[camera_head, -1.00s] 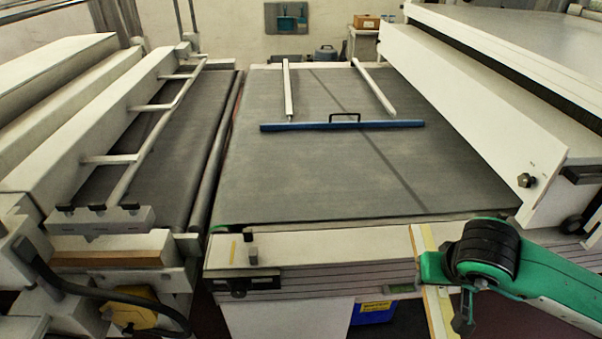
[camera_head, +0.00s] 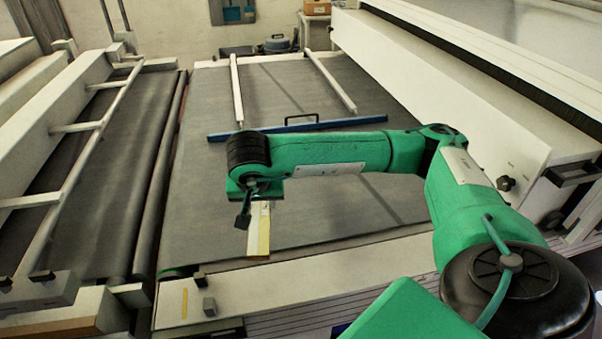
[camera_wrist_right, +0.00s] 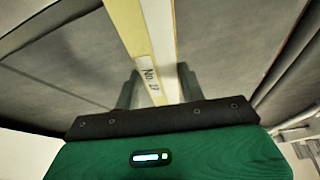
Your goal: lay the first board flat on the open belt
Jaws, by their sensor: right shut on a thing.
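The board (camera_head: 259,232) is a narrow cream and yellow strip held over the near left part of the wide grey open belt (camera_head: 350,210). In the right wrist view the board (camera_wrist_right: 152,45) runs away from the jaws and carries a written label. My right gripper (camera_wrist_right: 160,92) is shut on the board, with a finger on each side. In the head view the green wrist hides the jaws and the board's far part. I cannot tell whether the board touches the belt. My left gripper is not in view.
A blue bar with a black handle (camera_head: 300,125) lies across the belt, with two white rails (camera_head: 333,82) beyond it. A white machine housing (camera_head: 470,110) borders the right side. Rollers (camera_head: 160,175) run along the left.

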